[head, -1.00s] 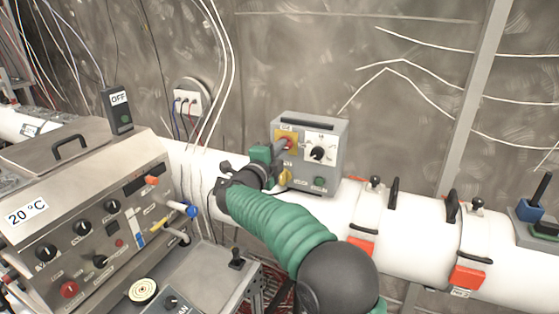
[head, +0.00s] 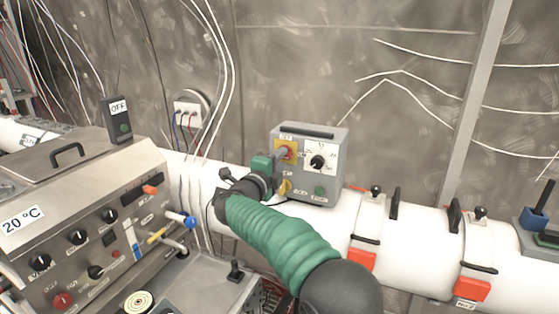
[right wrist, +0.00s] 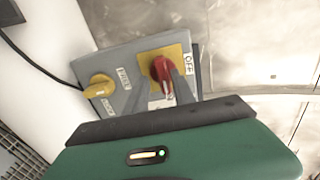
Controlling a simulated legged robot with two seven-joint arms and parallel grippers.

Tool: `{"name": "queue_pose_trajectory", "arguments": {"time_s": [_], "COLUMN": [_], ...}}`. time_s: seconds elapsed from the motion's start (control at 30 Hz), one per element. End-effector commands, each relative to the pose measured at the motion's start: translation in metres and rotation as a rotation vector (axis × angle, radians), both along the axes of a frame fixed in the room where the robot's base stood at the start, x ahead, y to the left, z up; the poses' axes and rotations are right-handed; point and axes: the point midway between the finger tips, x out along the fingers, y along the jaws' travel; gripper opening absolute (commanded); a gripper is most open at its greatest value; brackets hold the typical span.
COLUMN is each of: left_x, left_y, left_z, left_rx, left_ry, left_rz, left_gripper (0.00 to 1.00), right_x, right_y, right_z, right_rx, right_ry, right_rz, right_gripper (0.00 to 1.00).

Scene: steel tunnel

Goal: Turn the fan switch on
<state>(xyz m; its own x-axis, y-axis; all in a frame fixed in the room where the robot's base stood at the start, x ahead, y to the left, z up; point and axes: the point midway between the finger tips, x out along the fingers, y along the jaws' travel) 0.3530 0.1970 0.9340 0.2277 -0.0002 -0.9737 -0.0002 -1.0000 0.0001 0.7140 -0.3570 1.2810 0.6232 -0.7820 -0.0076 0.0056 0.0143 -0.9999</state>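A grey control box (head: 330,185) stands on the white pipe against the back wall. It has a red rotary switch (head: 289,153) on a yellow plate, larger in the right wrist view (right wrist: 161,68) with an "OFF" label beside the plate. My right gripper (head: 280,155) is at this switch. In the right wrist view its grey fingers (right wrist: 168,88) reach the red handle, one close on its right side. Whether they press on it cannot be told. I cannot read a fan label on the box. My left gripper is out of view.
The box also has a black dial (head: 317,162), a green button (head: 320,190) and a yellow knob (right wrist: 99,86). A steel control console (head: 85,225) stands at left. Orange-latched clamps (head: 361,260) sit on the pipe at right. A small box marked "OFF" (head: 118,118) is at upper left.

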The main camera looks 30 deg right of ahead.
Motion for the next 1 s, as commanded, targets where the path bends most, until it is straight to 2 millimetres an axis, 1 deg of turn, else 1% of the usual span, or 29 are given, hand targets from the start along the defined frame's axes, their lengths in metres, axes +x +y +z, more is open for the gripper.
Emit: {"name": "queue_pose_trajectory", "arguments": {"time_s": [0.3,0.37,0.43,0.57,0.8,0.9,1.0], "left_x": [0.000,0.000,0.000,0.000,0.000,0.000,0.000], "left_y": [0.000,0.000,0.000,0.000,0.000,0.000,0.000], "left_z": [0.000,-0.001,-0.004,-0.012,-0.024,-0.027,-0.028], "left_rx": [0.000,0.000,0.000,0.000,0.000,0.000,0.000], "left_ry": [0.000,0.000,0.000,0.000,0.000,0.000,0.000], "left_rz": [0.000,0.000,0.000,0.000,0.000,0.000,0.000], "left_gripper": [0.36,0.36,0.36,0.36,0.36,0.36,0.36], "right_x": [0.000,-0.002,-0.008,-0.027,-0.071,-0.086,-0.096], "right_y": [0.000,0.003,0.010,0.035,0.091,0.110,0.123], "right_z": [0.003,0.003,0.003,0.001,0.000,0.000,0.001], "right_rx": [-0.003,-0.004,-0.003,-0.003,-0.003,-0.003,-0.003], "right_ry": [-0.004,-0.005,-0.005,-0.006,-0.004,-0.003,-0.003], "right_rz": [0.001,0.001,0.002,0.004,0.004,0.003,0.002], "right_gripper": [0.36,0.36,0.36,0.36,0.36,0.36,0.36]}}
